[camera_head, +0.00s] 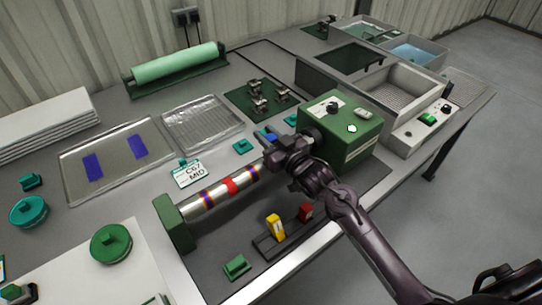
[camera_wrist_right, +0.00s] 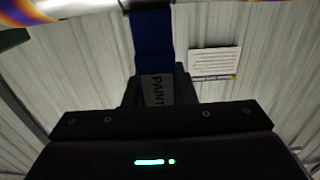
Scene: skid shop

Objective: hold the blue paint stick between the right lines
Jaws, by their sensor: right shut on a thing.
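A shiny metal bar (camera_head: 220,190) with purple-orange bands and a red band lies between a green end block (camera_head: 175,222) and a green machine box (camera_head: 345,135). My right gripper (camera_head: 275,154) is at the bar's right part, covering some of it. It is shut on the blue paint stick (camera_wrist_right: 152,35), whose label reads PAINT. A small blue bit of the stick (camera_head: 269,137) shows above the gripper. In the wrist view the stick reaches up to the bar (camera_wrist_right: 90,8), between two coloured patches. Whether its tip touches the bar is cut off. My left gripper is not in view.
A yellow stick (camera_head: 275,228) and a red stick (camera_head: 306,212) stand in a dark rack in front of the bar. A white sign (camera_head: 190,174) stands behind it. Trays (camera_head: 203,124) and a green roll (camera_head: 175,68) lie further back.

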